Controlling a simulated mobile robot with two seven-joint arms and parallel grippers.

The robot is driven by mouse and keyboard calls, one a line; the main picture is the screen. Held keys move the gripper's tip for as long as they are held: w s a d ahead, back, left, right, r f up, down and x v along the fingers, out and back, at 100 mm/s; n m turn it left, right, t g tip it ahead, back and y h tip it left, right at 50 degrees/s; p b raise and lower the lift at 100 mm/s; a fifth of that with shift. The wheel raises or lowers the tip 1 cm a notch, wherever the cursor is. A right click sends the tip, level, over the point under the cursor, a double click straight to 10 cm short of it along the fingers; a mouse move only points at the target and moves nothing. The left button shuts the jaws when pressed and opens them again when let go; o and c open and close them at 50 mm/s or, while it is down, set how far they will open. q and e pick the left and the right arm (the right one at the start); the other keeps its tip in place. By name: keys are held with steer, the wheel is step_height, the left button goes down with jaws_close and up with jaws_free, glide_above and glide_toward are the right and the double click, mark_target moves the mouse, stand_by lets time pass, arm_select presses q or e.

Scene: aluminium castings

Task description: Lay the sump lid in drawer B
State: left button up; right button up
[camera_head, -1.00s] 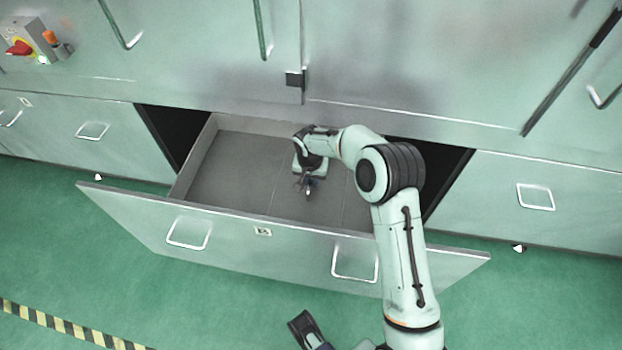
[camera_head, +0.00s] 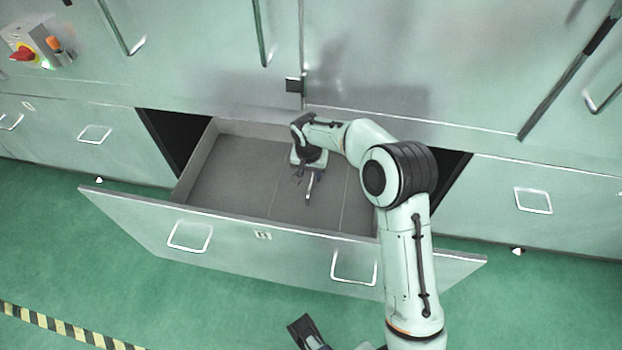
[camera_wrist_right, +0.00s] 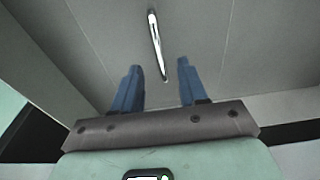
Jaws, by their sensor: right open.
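The sump lid (camera_head: 309,190) shows as a narrow, shiny silver strip inside the open drawer (camera_head: 228,178), which I take to be drawer B. In the right wrist view the lid (camera_wrist_right: 155,42) is long and thin, its near end between the fingertips in the picture. I cannot tell if it touches the drawer floor fully. My right gripper (camera_head: 304,181) reaches down into the drawer; its blue fingers (camera_wrist_right: 160,72) stand apart with nothing gripped. A dark part at the bottom edge may be my left gripper (camera_head: 304,331); its jaws are not clear.
The drawer front (camera_head: 270,250) carries two handles and a small label too small to read. My right arm crosses over the front's right part. Cabinet doors (camera_head: 400,70) rise behind the drawer. The drawer's left floor is bare. A switch box (camera_head: 28,45) is at upper left.

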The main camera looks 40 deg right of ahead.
mark_target(310, 186)
steer(key=shift+s+a+r+p, duration=0.15)
steer(key=shift+r+p, duration=0.05)
steer(key=shift+r, duration=1.2)
steer(key=shift+s+a+r+p, duration=0.1)
steer(key=shift+r+p, duration=0.05)
steer(key=shift+r, duration=1.2)
